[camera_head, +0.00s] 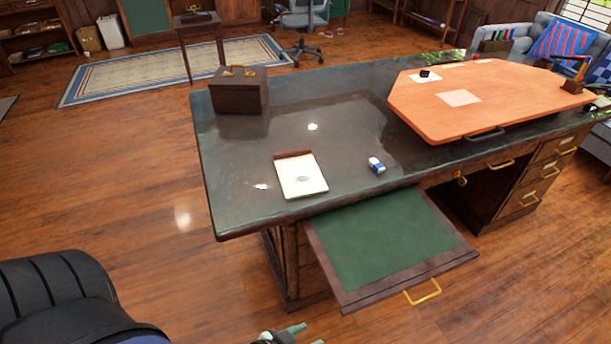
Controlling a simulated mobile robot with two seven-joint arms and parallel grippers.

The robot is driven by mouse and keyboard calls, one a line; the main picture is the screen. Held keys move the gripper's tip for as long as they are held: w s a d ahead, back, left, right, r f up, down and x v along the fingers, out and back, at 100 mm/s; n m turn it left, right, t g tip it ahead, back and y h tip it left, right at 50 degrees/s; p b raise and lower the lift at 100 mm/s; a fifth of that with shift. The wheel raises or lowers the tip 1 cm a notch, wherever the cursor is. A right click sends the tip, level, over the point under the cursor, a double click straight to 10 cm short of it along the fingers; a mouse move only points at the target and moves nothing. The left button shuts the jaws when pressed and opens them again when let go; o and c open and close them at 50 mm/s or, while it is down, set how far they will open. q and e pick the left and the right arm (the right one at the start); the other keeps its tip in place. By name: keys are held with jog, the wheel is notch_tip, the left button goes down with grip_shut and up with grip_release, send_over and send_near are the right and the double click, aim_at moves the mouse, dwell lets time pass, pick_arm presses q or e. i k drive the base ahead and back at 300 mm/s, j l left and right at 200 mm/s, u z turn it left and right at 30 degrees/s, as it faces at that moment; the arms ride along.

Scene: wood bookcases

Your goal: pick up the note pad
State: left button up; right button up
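The note pad (302,178) is a white pad with a brown strip along its far edge. It lies flat near the front edge of the large dark desk (250,160), toward the left. Nothing touches it. My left gripper (307,334) shows only as greenish fingertips at the bottom edge of the picture, well below and apart from the pad. Most of it is cut off, so its opening is unclear. My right gripper is out of the picture.
A pulled-out green-topped board (380,240) juts from the desk below the pad. A blue-and-white eraser-like block (376,165) lies right of the pad. A brown box (239,92) and an orange board (500,95) stand farther back. Floor is open at left.

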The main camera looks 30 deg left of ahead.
aim_at(298, 172)
jog(key=j+u, duration=0.35)
jog(key=j, duration=0.35)
jog(key=i+j+u, duration=0.1)
jog(key=j+u, duration=0.3)
jog(key=j, duration=0.3)
